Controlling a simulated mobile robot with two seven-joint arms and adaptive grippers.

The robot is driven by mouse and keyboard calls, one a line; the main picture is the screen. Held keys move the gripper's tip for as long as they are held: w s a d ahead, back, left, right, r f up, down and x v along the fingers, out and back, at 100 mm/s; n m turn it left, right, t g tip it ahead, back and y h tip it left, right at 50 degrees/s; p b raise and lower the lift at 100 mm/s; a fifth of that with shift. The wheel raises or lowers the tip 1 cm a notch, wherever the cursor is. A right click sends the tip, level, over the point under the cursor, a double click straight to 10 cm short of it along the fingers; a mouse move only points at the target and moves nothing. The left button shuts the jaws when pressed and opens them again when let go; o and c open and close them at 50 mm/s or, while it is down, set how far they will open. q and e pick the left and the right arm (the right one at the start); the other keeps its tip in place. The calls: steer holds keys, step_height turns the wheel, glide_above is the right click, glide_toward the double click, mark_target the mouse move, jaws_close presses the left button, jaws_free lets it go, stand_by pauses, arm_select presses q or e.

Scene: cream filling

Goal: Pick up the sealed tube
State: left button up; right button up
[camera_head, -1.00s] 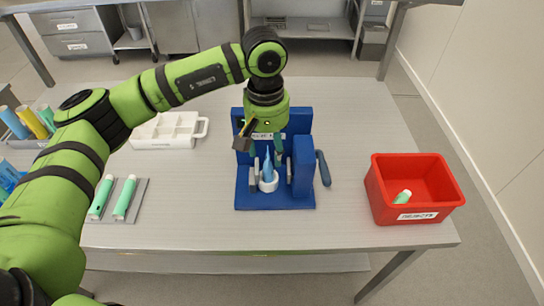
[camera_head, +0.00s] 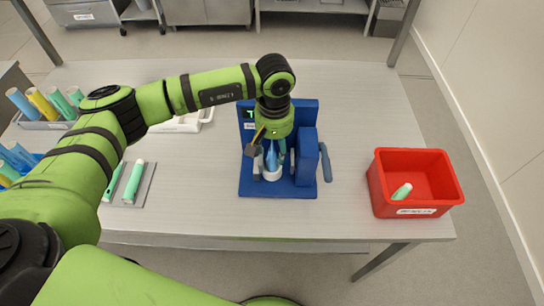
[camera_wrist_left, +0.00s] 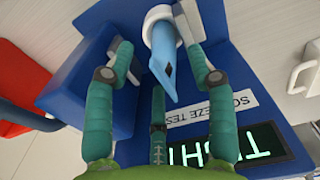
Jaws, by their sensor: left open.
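A blue tube (camera_head: 271,158) stands in a white cup (camera_head: 272,174) on the blue squeeze tester (camera_head: 255,187). In the left wrist view, the tube (camera_wrist_left: 170,62) points its flat end toward the camera, with the white cup (camera_wrist_left: 160,24) behind it. My left gripper (camera_wrist_left: 161,50) is open, with one green finger on each side of the tube and gaps between. In the head view, my left gripper (camera_head: 273,150) comes from above and partly hides the tube. The tester's display (camera_wrist_left: 240,147) is lit and shows lettering, upside down and partly covered. My right gripper is not in view.
A red bin (camera_head: 415,210) with a green tube (camera_head: 402,191) in it stands at the right. Green tubes lie on a grey plate (camera_head: 146,190) at the left. A white tray (camera_head: 180,126) is behind my arm. A handle (camera_head: 326,163) sticks out at the tester's right.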

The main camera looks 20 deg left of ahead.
arm_select(q)
steer(key=shift+c, duration=0.8)
jaws_close()
steer(key=shift+r, duration=0.1)
steer(key=shift+w+r+b, duration=0.1)
steer(key=shift+r+b, duration=0.2)
steer(key=shift+b, duration=0.05)
step_height(320, 180, up, 14)
steer(key=b, duration=0.1)
steer(key=shift+r, duration=0.15)
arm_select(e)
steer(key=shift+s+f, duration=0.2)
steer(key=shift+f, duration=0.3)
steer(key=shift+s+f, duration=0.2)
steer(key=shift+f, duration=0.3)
